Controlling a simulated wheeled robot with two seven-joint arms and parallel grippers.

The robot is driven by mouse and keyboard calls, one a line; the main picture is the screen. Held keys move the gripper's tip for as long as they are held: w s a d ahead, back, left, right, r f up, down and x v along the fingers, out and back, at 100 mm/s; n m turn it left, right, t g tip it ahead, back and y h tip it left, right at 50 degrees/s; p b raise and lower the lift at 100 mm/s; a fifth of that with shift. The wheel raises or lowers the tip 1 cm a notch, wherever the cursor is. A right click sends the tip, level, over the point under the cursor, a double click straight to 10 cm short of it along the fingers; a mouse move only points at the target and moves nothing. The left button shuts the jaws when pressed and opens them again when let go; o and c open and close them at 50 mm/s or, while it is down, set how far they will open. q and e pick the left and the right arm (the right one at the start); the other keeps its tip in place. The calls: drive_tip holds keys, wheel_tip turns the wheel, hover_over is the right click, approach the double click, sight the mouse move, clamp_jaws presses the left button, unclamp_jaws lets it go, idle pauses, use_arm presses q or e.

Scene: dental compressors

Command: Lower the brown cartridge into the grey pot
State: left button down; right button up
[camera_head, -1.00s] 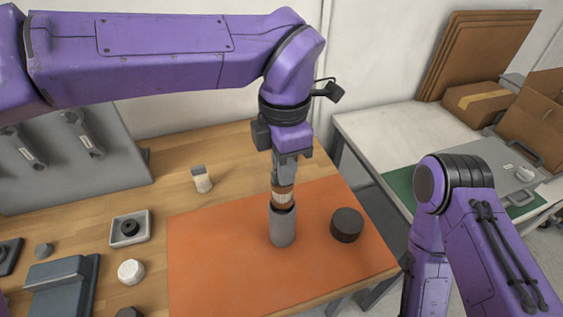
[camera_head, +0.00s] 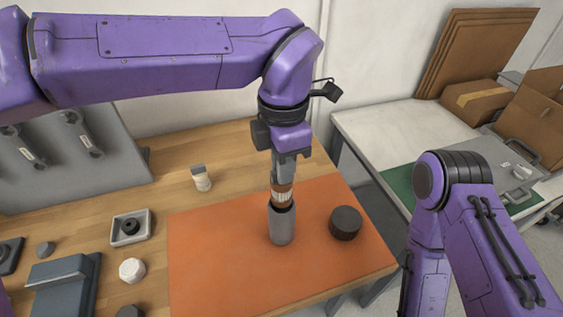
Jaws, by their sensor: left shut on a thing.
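The grey pot (camera_head: 282,226) stands upright on the orange mat (camera_head: 220,258). The brown cartridge (camera_head: 282,194), with a pale ribbed band, is upright at the pot's mouth. Its lower end is hidden by the pot's rim, so it appears to be partly inside. My left gripper (camera_head: 283,178) points down from above and is shut on the cartridge's top. My right arm shows at the right, but its gripper is out of view.
A dark round lid (camera_head: 346,223) lies on the mat right of the pot. A small white-and-grey brush-like item (camera_head: 201,178), a grey tray (camera_head: 130,228) with a dark ring and a white round piece (camera_head: 132,270) lie left on the wooden table. The mat around the pot is mostly clear.

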sight(283, 189)
use_arm(q)
drive_tip(key=shift+p, duration=0.35)
idle(0.8)
drive_tip(key=shift+f+b, duration=1.75)
drive_tip(key=shift+f, duration=1.55)
drive_tip(key=c, duration=1.1)
unclamp_jaws()
drive_tip(key=shift+o, duration=0.2)
wheel_tip(283, 189, up, 10)
drive_tip(key=shift+r, duration=0.25)
